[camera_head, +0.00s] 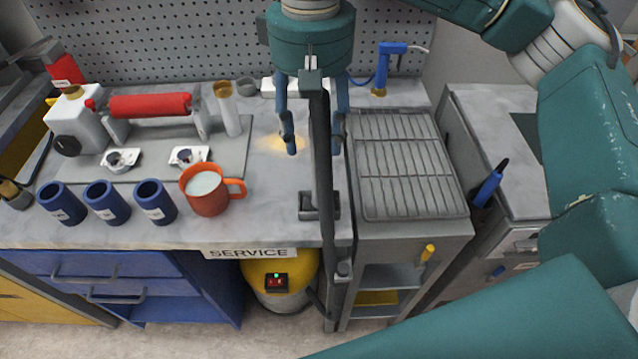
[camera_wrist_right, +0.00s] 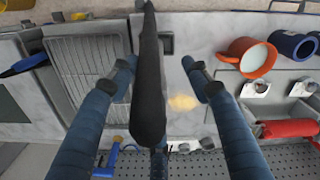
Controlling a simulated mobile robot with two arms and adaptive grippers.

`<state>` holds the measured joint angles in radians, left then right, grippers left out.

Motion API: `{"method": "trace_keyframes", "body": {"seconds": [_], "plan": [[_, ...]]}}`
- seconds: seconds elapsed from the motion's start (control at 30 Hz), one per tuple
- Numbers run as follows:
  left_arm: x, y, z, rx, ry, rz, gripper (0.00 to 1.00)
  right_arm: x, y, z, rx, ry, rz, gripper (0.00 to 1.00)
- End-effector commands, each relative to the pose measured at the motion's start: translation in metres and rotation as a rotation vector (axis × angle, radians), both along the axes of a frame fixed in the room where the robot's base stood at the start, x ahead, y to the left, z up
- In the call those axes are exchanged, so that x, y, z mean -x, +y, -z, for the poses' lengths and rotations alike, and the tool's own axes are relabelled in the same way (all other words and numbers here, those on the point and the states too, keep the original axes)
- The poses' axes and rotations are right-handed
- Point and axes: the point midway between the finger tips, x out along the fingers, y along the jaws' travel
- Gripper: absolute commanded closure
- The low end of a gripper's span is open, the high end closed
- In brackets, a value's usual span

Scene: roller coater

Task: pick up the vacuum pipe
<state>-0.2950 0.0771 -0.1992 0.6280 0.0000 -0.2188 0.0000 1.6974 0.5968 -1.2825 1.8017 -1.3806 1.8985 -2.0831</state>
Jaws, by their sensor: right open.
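The vacuum pipe (camera_head: 323,190) is a long dark tube standing nearly upright at the bench's front edge, beside the grey rack table. Its lower part runs down past the yellow vacuum canister (camera_head: 278,282). My right gripper (camera_head: 314,146) points down at the pipe's upper part, open, with one blue finger on each side of it. In the right wrist view the pipe (camera_wrist_right: 149,85) lies between the spread fingers of the gripper (camera_wrist_right: 160,66), with gaps on both sides. My left gripper is not in view.
An orange mug (camera_head: 207,203) and several blue cups (camera_head: 107,204) stand on the bench left of the pipe. A red roller (camera_head: 150,105) sits behind them. The wire rack (camera_head: 402,165) is close on the right. A pegboard (camera_head: 180,40) closes the back.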

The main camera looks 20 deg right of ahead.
Motion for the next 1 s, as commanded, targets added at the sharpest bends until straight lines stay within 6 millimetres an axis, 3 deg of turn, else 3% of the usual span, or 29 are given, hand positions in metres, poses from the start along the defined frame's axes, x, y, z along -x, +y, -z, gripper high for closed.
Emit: {"method": "trace_keyframes", "body": {"seconds": [0.37, 0.6, 0.87, 0.9, 1.0], "plan": [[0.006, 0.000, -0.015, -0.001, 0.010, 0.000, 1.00, 0.001, -0.006, 0.036, 0.002, 0.003, 0.002, 0.52], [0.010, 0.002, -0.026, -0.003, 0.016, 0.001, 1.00, 0.002, -0.009, 0.069, -0.001, 0.002, 0.001, 0.52], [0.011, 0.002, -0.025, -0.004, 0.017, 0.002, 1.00, 0.001, -0.009, 0.076, 0.000, -0.001, 0.001, 0.52], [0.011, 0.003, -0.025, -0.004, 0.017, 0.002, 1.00, 0.001, -0.009, 0.076, 0.000, -0.001, 0.001, 0.54], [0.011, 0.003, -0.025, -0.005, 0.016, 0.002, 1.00, 0.001, -0.009, 0.075, 0.000, 0.000, 0.001, 0.74]]}}
